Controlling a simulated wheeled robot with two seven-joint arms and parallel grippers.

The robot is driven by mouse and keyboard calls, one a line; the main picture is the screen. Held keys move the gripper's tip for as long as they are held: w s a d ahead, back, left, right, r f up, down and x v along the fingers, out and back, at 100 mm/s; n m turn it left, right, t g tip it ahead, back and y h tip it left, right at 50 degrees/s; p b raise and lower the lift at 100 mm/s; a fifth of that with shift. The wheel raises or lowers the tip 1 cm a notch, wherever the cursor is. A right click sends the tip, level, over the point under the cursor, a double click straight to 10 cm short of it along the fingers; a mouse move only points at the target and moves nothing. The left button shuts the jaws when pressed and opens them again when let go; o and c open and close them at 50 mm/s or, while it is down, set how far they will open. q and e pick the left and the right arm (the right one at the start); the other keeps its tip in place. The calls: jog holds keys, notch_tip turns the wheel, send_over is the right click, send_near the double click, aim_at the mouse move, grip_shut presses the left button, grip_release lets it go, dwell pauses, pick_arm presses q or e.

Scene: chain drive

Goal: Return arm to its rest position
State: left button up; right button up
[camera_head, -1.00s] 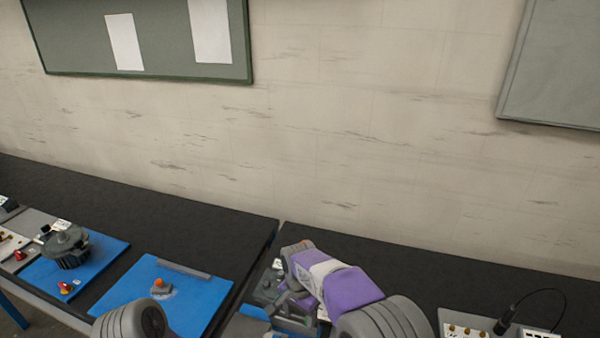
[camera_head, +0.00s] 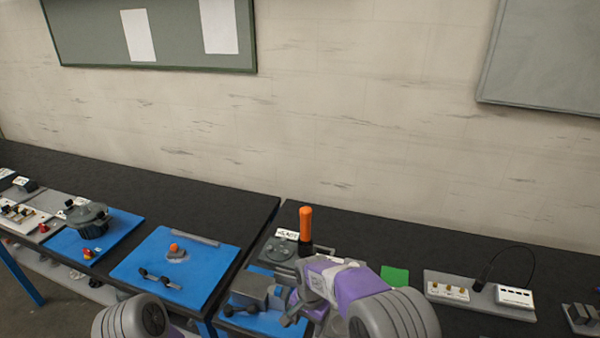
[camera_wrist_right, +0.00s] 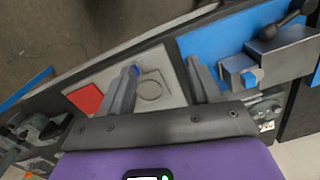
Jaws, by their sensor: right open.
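My right arm, with a purple wrist (camera_head: 355,285), reaches in from the bottom of the head view over the right bench. Its gripper (camera_head: 292,308) is beside a grey block (camera_head: 252,288) on a blue board and is partly hidden by the wrist. In the right wrist view the gripper (camera_wrist_right: 163,88) shows two fingers spread apart with nothing between them, over a light grey plate with a ring outline. A rounded grey joint of my left arm (camera_head: 135,318) shows at the bottom left; its gripper is out of view.
An upright orange handle (camera_head: 305,222) stands behind my right wrist. A green square (camera_head: 394,276) and a grey connector plate (camera_head: 480,297) with a cable lie to the right. A blue board (camera_head: 205,265) and a dark round device (camera_head: 88,216) are to the left. The bench back is clear.

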jog(key=s+d+f+n+y+b, duration=0.1)
jog(key=s+d+f+b, duration=0.25)
jog(key=f, duration=0.65)
jog(key=s+d+f+n+y+b, duration=0.1)
jog(key=s+d+f+b, duration=0.2)
jog(key=f, duration=0.7)
pick_arm(q)
notch_tip(320, 180, down, 12)
jog(key=b, duration=0.5)
jog(key=shift+w, duration=0.35)
pick_arm(e)
jog(key=s+d+f+n+y, duration=0.1)
jog(key=s+f, duration=1)
jog(key=s, duration=0.4)
jog(key=shift+f+t+y, duration=0.3)
jog(key=shift+y, duration=0.1)
pick_arm(q)
jog(key=shift+f, duration=0.1)
pick_arm(e)
jog(key=shift+d, duration=0.1)
